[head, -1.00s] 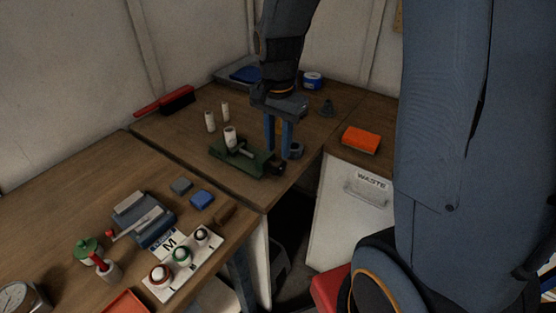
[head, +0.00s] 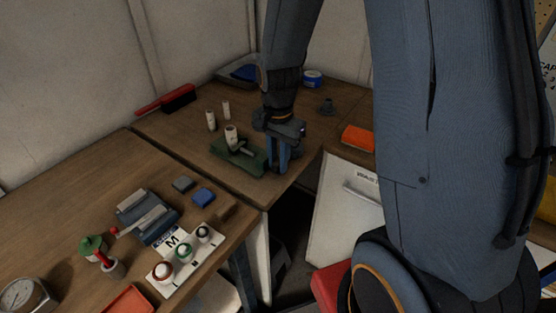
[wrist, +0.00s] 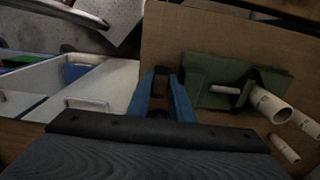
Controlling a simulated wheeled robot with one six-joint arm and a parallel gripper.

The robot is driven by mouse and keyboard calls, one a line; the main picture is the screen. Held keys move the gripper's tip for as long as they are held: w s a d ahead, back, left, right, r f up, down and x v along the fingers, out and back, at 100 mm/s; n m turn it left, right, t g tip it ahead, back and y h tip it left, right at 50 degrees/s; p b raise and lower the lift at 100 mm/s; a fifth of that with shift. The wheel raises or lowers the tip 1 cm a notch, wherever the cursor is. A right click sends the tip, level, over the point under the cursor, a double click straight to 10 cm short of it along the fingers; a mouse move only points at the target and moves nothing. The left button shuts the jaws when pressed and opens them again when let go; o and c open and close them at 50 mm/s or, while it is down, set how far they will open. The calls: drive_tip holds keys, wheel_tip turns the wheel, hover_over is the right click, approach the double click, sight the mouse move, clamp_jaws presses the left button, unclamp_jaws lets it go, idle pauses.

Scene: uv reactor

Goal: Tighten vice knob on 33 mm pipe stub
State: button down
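The green vice (head: 226,153) stands on the far bench with a pale pipe stub (head: 231,137) upright in it. In the wrist view the vice (wrist: 199,98) lies to the right of my fingers, and the stub (wrist: 266,103) shows in its jaw. My gripper (head: 282,170) points down at the vice's right end and hides the knob in the head view. In the wrist view my gripper (wrist: 161,80) has its two blue fingers apart, with the dark vice knob (wrist: 161,74) between the tips. Whether they touch it is unclear.
Two loose pale stubs (head: 211,120) stand behind the vice, left of my arm. An orange block (head: 357,137) lies right on the bench, near the white waste bin (head: 335,210). A blue-grey device (head: 147,217) is on the near bench.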

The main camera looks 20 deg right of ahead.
drive_tip(key=shift+d+g+y+p, duration=0.2)
drive_tip(key=shift+g+y+p, duration=0.15)
drive_tip(key=shift+p, duration=0.2)
drive_tip(key=shift+w+d+g+y, duration=0.15)
drive_tip(key=shift+g+y, duration=0.3)
drive_tip(key=shift+y, duration=0.3)
drive_tip(key=c, duration=1.9)
unclamp_jaws()
drive_tip(key=shift+o, duration=0.2)
drive_tip(key=shift+w+r, duration=0.15)
drive_tip(key=shift+r, duration=0.35)
drive_tip(key=shift+b+v, duration=0.85)
drive_tip(key=shift+v, duration=2.55)
